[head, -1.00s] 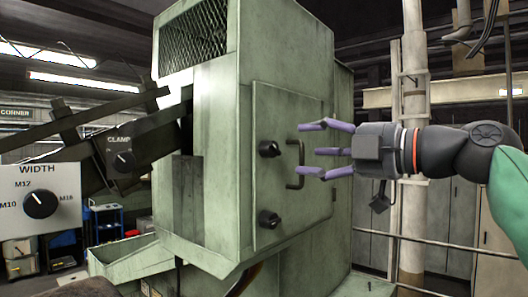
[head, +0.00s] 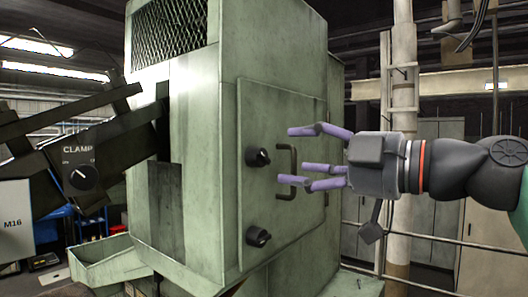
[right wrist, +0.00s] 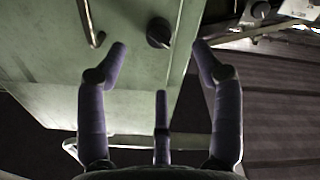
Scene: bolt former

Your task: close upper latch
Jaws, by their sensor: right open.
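The upper latch (head: 258,157) is a round black knob on the green door panel (head: 285,105), left of a dark bar handle (head: 287,172). A matching lower latch (head: 258,236) sits below it. My right gripper (head: 300,160) is open and empty, in front of the door at the handle's height. In the head view its fingers overlap the handle; I cannot tell whether they touch it. In the right wrist view one knob (right wrist: 158,33) shows beyond the spread fingers (right wrist: 160,60), with the handle (right wrist: 92,25) to its left. My left gripper is out of view.
The tall green machine cabinet (head: 178,90) fills the middle. A clamp control box (head: 82,165) and dark beams are at left, above a green chute (head: 100,262). A pale pipe (head: 403,100) and railing (head: 430,240) stand at right behind my arm.

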